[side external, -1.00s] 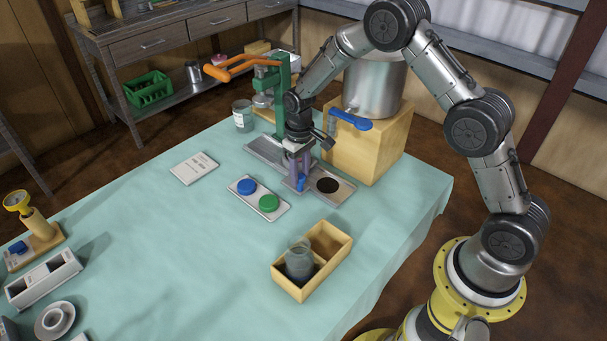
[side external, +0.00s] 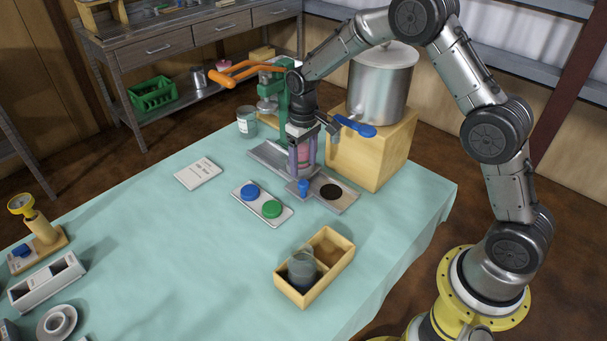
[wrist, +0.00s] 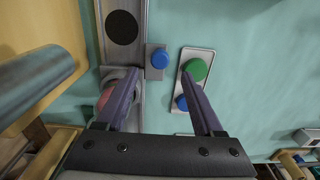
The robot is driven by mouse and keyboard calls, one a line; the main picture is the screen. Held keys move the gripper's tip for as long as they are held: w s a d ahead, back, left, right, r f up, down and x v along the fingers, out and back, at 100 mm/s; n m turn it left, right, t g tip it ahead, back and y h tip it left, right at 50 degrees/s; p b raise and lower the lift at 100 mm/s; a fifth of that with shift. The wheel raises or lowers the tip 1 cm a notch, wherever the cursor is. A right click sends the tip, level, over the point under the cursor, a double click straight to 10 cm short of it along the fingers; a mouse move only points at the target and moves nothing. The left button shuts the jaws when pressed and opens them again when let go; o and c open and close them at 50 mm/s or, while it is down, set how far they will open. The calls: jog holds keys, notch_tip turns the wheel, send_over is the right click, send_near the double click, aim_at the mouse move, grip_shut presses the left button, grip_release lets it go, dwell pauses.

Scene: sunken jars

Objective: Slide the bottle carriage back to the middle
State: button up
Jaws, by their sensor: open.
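The bottle carriage (side external: 292,186) is a small grey plate on a metal rail (side external: 266,156), with an upright blue knob (side external: 303,187) on its near side. The knob also shows in the wrist view (wrist: 159,59). A glass jar with pinkish contents (side external: 305,155) stands at the carriage, partly hidden by my fingers. My gripper (side external: 303,170) is open, with purple fingers pointing down above the carriage. In the wrist view my gripper (wrist: 160,92) has one finger over the jar (wrist: 106,96) and the other beside the button plate. The knob lies ahead, between the finger lines, not gripped.
A black disc (side external: 331,191) is at the rail's right end. A button plate (side external: 262,206) with blue and green buttons lies in front. A wooden block with a steel pot (side external: 380,85) and blue-handled tap stands behind right. A wooden box (side external: 292,291) holds a jar.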

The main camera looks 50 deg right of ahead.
notch_tip(320, 180, up, 8)
jog(key=shift+f, duration=0.1)
dwell(0.4)
jog(key=s+r+t, duration=0.4)
jog(key=s+r, duration=0.9)
jog(key=r, duration=0.5)
jog(key=s+f, duration=0.3)
jog(key=s, duration=0.6)
jog(key=s+a+f+t, duration=0.1)
jog(key=s+f, duration=0.2)
jog(key=s, duration=0.6)
jog(key=shift+t, duration=0.3)
